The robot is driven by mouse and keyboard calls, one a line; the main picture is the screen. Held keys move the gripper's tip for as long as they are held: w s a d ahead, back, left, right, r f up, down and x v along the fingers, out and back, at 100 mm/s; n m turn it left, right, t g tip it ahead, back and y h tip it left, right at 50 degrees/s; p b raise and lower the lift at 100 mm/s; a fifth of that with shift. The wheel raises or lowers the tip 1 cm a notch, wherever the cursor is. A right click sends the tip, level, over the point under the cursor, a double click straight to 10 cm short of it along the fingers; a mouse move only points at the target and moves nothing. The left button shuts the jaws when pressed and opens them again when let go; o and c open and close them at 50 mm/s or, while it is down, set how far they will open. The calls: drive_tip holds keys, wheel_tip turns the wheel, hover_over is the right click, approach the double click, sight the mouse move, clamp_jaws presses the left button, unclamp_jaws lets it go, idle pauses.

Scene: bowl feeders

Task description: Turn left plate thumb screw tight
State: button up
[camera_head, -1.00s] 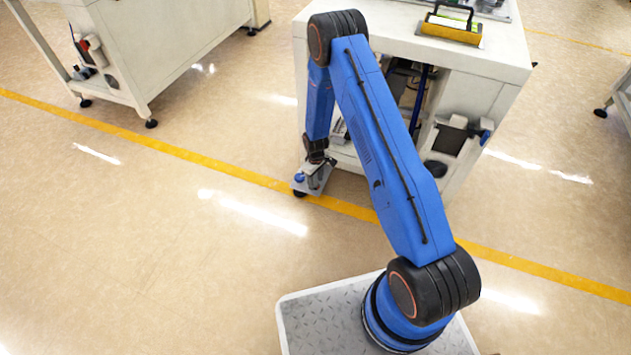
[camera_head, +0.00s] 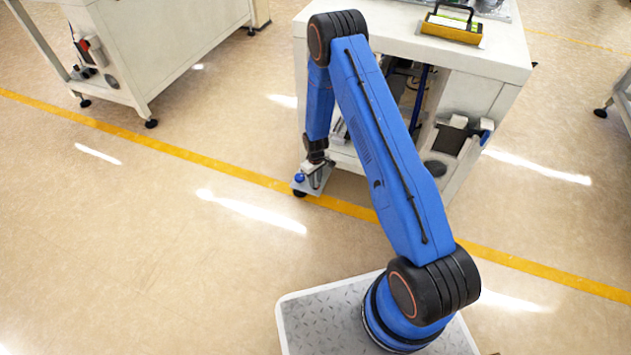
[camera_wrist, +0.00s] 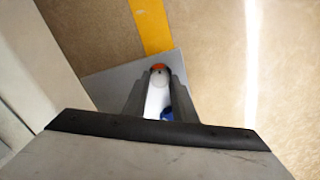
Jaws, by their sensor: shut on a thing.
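The left plate (camera_head: 303,190) is a small grey metal plate low at the foot of the white machine. It also shows in the wrist view (camera_wrist: 110,85). My gripper (camera_head: 315,184) points down over it, beside a blue knob (camera_head: 299,178) at the plate's outer end. In the wrist view my gripper (camera_wrist: 159,84) has its fingers closed around a small piece with an orange-red top, which I take as the thumb screw (camera_wrist: 158,69). A white area and a blue part (camera_wrist: 167,114) show between the fingers. The screw's lower part and thread are hidden.
The white machine stand (camera_head: 480,75) rises right beside the plate, with a yellow-and-black handled piece (camera_head: 452,25) on top. Its wall shows close at the left in the wrist view. A yellow floor line (camera_head: 200,159) runs past. Open floor lies left of the plate.

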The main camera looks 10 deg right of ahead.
sight(316, 183)
drive_tip(key=m, duration=1)
drive_tip(key=shift+m, duration=2.2)
drive_tip(key=o, duration=1)
drive_tip(key=shift+o, duration=0.2)
drive_tip(key=shift+r, duration=0.1)
wheel_tip(316, 183, up, 17)
